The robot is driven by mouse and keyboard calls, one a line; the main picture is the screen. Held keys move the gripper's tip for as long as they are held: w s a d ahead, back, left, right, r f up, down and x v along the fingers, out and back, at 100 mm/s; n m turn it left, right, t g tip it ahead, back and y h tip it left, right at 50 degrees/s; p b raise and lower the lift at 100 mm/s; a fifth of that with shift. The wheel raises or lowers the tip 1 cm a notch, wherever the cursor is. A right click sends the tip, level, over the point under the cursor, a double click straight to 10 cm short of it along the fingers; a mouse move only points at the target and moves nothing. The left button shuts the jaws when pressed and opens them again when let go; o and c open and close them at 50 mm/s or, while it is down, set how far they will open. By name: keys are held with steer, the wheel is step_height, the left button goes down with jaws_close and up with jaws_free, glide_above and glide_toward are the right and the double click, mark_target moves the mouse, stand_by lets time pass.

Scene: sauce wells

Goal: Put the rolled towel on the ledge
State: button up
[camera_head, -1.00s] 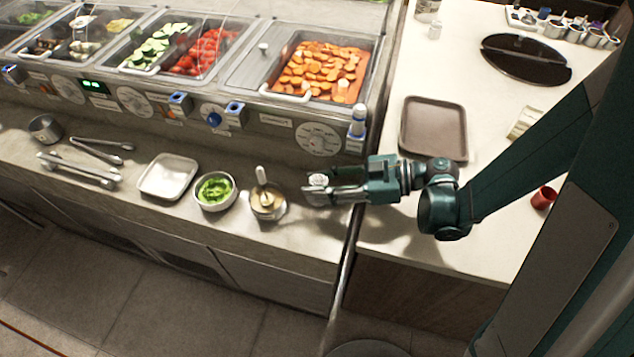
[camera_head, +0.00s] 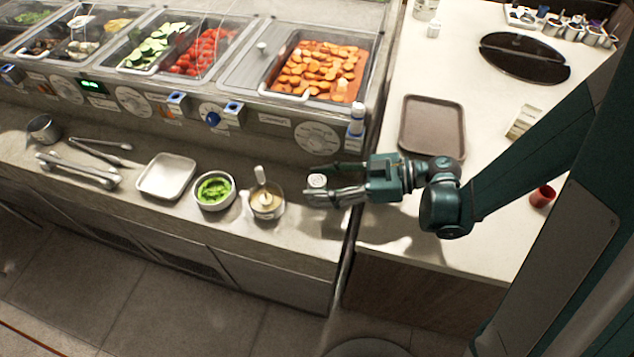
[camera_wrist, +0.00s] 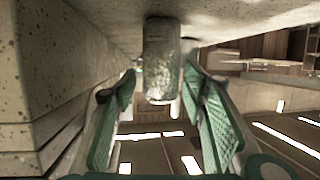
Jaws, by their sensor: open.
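The rolled towel (camera_head: 317,181) shows as a small pale, roundish end at the right part of the ledge (camera_head: 228,233), the stone shelf in front of the wells. In the wrist view it is a short grey-mottled roll (camera_wrist: 162,62), its upper end in the picture against the speckled stone. My gripper (camera_head: 320,184) reaches in from the right. Its jaws are open, one finger on each side of the towel. In the wrist view, gaps show between the towel and both green pads (camera_wrist: 162,115). The towel's far side is hidden.
A sauce pot with a ladle (camera_head: 266,203) stands just left of the towel. Further left are a green-filled bowl (camera_head: 214,204), a square dish (camera_head: 167,177) and tongs (camera_head: 80,172). A brown tray (camera_head: 407,128) lies on the right counter. A well wall rises behind.

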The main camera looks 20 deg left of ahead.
steer(key=p+v, duration=0.2)
steer(key=v, duration=0.9)
stand_by(0.3)
steer(key=shift+d+r, duration=0.1)
steer(key=shift+r, duration=0.05)
stand_by(0.8)
steer(key=s+d+r+m+t+h, duration=0.2)
steer(key=d+r+m+t+h, duration=0.3)
steer(key=d+m, duration=0.5)
steer(key=s+d+r+m+t+h, duration=0.2)
steer(key=d+r+m+t+h, duration=0.2)
steer(key=d, duration=1)
step_height(320, 180, up, 4)
steer(key=m+h, duration=0.5)
steer(key=shift+d+f+m+t, duration=0.25)
steer(key=shift+d+m+t, duration=0.1)
steer(key=shift+m+t, duration=0.05)
steer(key=shift+s, duration=0.1)
stand_by(2.0)
